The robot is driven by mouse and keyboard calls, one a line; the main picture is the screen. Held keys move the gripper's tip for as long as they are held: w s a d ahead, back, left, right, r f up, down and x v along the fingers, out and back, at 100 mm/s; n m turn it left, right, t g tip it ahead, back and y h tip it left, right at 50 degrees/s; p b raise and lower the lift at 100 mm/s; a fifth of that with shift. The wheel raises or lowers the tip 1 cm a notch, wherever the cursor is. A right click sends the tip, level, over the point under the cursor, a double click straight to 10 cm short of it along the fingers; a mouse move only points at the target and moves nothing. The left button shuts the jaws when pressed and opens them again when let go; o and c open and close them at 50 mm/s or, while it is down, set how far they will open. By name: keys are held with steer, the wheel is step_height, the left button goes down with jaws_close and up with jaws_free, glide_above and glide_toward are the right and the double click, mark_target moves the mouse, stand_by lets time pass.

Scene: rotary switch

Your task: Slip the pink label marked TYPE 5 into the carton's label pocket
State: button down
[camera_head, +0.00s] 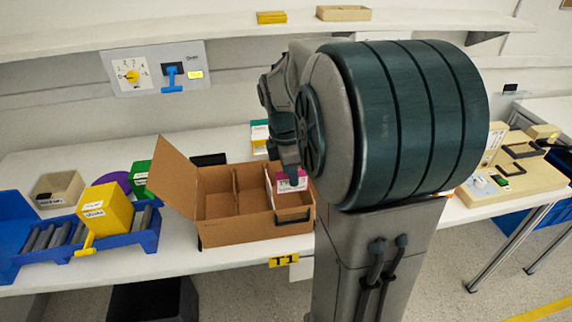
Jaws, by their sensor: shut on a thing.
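The pink-and-white label (293,184) shows in the head view at the right end of the open brown carton (240,228). Part of its print shows, but I cannot read it all. My gripper (290,177) is shut on the label and points down, holding it upright above the carton's front right part. A dark-edged pocket (293,221) sits low on the carton's front right face. The label appears above this pocket; I cannot tell whether they touch. My arm hides the carton's far right side.
The carton has dividers and a raised left flap (173,173). A yellow box (105,210) sits on a blue roller stand (147,230) at left. A beige bin (58,189) is behind. A switch panel (155,69) hangs on the wall. A beige fixture (515,175) is at right.

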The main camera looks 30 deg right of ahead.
steer(key=shift+s+d+r, duration=0.1)
steer(key=shift+s, duration=0.1)
steer(key=shift+f+b, duration=1.9)
steer(key=shift+f, duration=1.05)
steer(key=shift+f+b, duration=0.7)
steer(key=shift+f, duration=0.95)
steer(key=c, duration=1.5)
jaws_free()
steer(key=r, duration=0.4)
steer(key=a+r, duration=0.1)
steer(key=r, duration=0.4)
steer(key=r+p, duration=0.1)
steer(key=r, duration=0.3)
steer(key=shift+w+a+r, duration=0.25)
steer(key=shift+a+r, duration=0.05)
steer(key=shift+r, duration=0.1)
